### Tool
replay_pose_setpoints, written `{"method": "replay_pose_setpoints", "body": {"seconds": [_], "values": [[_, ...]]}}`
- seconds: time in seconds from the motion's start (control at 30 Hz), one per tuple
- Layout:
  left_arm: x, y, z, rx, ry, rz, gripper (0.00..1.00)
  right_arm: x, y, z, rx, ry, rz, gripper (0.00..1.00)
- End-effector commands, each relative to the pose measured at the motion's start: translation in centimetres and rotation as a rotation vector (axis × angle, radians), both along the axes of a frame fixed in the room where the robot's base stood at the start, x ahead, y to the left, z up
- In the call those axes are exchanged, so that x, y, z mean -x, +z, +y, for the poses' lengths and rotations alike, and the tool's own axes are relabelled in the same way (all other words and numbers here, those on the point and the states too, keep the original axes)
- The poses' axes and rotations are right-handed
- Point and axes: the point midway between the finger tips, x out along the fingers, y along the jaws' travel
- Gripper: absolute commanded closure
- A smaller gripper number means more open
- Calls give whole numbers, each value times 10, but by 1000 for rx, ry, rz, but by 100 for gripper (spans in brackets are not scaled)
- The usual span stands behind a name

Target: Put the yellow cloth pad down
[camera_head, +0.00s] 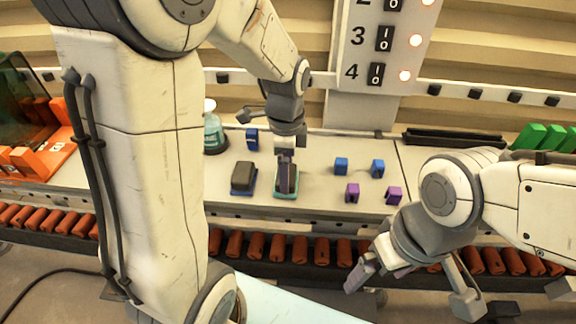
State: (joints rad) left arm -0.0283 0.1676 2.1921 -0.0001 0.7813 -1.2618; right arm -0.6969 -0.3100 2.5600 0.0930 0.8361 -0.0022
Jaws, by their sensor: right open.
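No yellow cloth pad can be made out. My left gripper (286,180) points down at the table, over a small teal tray or pad (288,196). Its fingers look close together, but I cannot tell whether they are shut or hold anything. My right gripper (412,280) is at the lower right, in front of the table's near edge. Its fingers are spread wide with nothing between them. A dark grey block on a blue base (243,178) lies just left of my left gripper.
Small blue blocks (341,166) and purple blocks (352,192) stand right of my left gripper. A teal bottle (213,130) stands behind. An orange rack (45,150) is at far left, green pieces (530,136) at far right. A numbered panel (380,45) rises behind. Orange rollers (270,246) line the front.

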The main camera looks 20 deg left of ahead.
Motion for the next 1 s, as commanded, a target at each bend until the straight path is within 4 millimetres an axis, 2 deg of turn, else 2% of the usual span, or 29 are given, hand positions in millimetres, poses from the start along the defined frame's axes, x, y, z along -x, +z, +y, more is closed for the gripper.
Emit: {"method": "replay_pose_setpoints", "body": {"seconds": [0.27, 0.3, 0.67, 0.77, 1.0], "values": [[0, -4, -1, 0, -1, 0, 63, 0, -3, 0, 0, 0, 0, 2], [0, -3, -1, 0, -1, 0, 0, 0, -3, 0, 0, -1, 0, 2], [-1, 4, -1, 0, -1, -3, 0, 0, -1, 0, 0, 0, 0, 2], [-2, 18, -1, 0, 0, -6, 0, 0, -4, 0, 0, -1, 0, 2], [-2, 70, -1, 1, 0, -9, 0, 0, -10, 0, 0, -2, 0, 2]]}}
